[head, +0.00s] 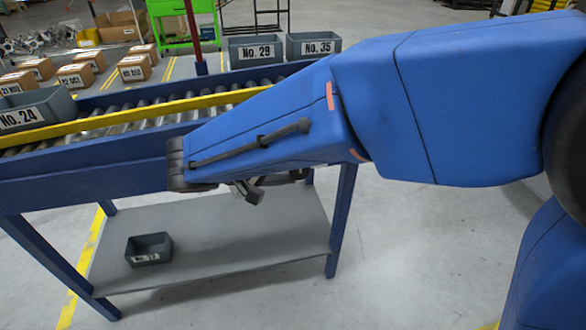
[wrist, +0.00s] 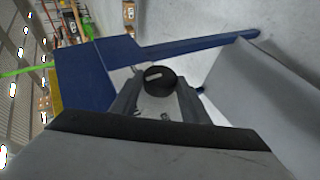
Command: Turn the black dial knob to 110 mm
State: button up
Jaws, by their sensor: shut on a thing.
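The black dial knob (wrist: 161,82) shows in the wrist view as a round black disc with a pale bar-shaped mark on its face. My gripper (wrist: 158,92) is shut on the knob, with one grey finger at its left side and one at its right. The pale mark lies nearly level in the wrist view, tilted slightly up to the right. I cannot read any scale or number around the knob. In the head view my blue arm hides the knob and most of the gripper.
A blue-framed roller conveyor (head: 60,165) with a yellow rail runs behind my arm. Grey bins No. 29 (head: 256,52), No. 35 (head: 314,45) and No. 24 (head: 40,110) stand along it. A grey lower shelf (head: 220,240) holds a small dark bin (head: 149,249). Open floor lies to the right.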

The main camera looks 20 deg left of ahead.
dwell(0.3)
jog(key=o, duration=1.1)
jog(key=shift+c, duration=0.2)
jog(key=v, duration=1.7)
jog(key=shift+s+a, duration=0.15)
